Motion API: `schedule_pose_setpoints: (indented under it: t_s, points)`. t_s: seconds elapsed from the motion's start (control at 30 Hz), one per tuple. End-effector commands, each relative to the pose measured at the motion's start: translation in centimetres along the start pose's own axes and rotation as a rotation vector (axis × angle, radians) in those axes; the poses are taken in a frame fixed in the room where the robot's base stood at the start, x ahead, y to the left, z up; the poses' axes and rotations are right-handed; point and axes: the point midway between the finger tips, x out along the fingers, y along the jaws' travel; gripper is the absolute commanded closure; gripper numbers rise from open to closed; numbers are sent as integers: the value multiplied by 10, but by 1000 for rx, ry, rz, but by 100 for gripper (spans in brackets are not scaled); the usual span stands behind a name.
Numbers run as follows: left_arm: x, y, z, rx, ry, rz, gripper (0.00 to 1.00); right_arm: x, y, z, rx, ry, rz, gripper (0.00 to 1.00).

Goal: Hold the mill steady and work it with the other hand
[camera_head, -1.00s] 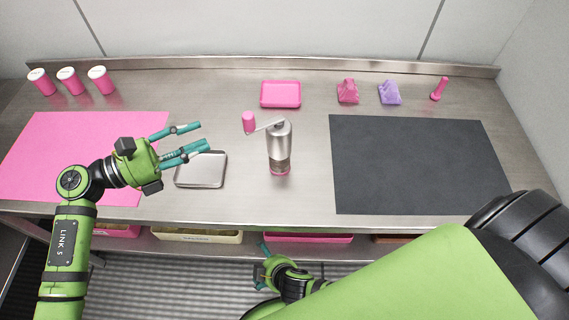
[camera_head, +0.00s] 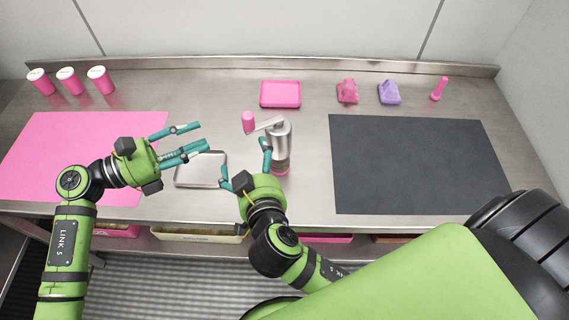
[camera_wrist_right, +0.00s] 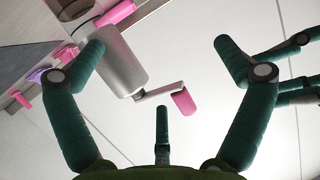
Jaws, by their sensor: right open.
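The mill (camera_head: 282,150) is a silver cylinder with a pink base, standing upright on the steel counter. Its crank arm reaches left from the top to a pink knob (camera_head: 248,122). In the right wrist view the mill body (camera_wrist_right: 122,66) is partly behind a finger, and the knob (camera_wrist_right: 184,101) shows between the fingers. My right gripper (camera_head: 245,156) is open and empty, just left of and in front of the mill, hiding part of its left side. My left gripper (camera_head: 202,136) is open and empty, left of the knob. Its fingers also show in the right wrist view (camera_wrist_right: 292,75).
A metal tray (camera_head: 200,181) lies below my left gripper. A pink tray (camera_head: 281,94) sits behind the mill. A dark mat (camera_head: 420,165) lies right, a pink mat (camera_head: 60,150) left.

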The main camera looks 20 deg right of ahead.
Motion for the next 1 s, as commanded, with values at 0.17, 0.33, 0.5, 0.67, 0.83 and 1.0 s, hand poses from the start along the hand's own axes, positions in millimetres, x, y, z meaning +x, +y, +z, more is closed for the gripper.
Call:
schedule_pose_setpoints:
  t_s: [0.17,0.33,0.5,0.67,0.83,1.0]
  points:
    - [0,0,0,0,0,0,61,17,51,29,53,-51,164,0]
    - [0,0,0,0,0,0,61,24,72,39,75,-65,228,0]
    - [0,0,0,0,0,0,61,42,77,40,76,-63,234,0]
    - [0,0,0,0,0,0,61,66,83,41,75,-62,232,0]
    - [0,0,0,0,0,0,61,84,86,43,76,-64,231,0]
    - [0,0,0,0,0,0,61,90,88,44,77,-66,231,0]
